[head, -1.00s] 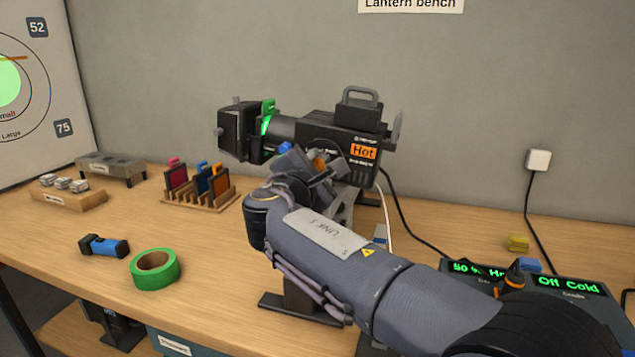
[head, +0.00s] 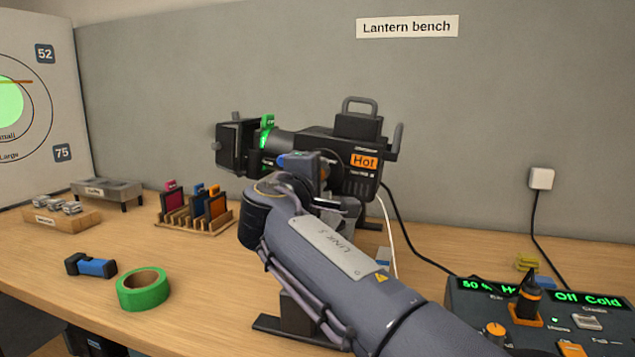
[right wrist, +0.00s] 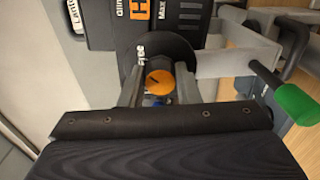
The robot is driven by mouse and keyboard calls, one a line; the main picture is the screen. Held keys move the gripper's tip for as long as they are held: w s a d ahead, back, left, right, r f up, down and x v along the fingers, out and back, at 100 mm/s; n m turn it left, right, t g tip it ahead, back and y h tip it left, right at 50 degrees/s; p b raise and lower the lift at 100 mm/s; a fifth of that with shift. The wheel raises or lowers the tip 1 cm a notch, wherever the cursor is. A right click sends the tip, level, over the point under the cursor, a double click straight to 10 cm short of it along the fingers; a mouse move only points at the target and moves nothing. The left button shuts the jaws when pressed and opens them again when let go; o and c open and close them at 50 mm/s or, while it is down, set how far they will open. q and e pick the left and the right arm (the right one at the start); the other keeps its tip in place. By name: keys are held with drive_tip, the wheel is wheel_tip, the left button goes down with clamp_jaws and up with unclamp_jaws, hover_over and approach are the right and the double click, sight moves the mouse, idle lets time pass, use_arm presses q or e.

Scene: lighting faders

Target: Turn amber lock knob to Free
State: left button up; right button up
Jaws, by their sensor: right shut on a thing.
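The amber knob (right wrist: 159,82) shows in the right wrist view as a round orange disc with a dark line across its face. It sits on the side of the black lantern (head: 345,150), below the orange "Hot" label (head: 364,161). My right gripper (right wrist: 159,87) has a finger on each side of the knob and is shut on it. In the head view, the right gripper (head: 312,170) is against the lantern's near side and mostly hides the knob. The word for the knob's setting is not readable. My left gripper is not in view.
A green-tipped handle (right wrist: 298,103) sticks out beside the gripper. A slide rack (head: 195,222), green tape roll (head: 144,290) and blue torch (head: 90,266) are at left. A control box (head: 545,315) is at right.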

idle(0.3)
drive_tip(key=o, duration=1)
drive_tip(key=shift+c, duration=0.2)
drive_tip(key=v, duration=0.7)
drive_tip(key=shift+s+b, duration=0.35)
drive_tip(key=shift+s, duration=0.05)
drive_tip(key=shift+a, duration=0.1)
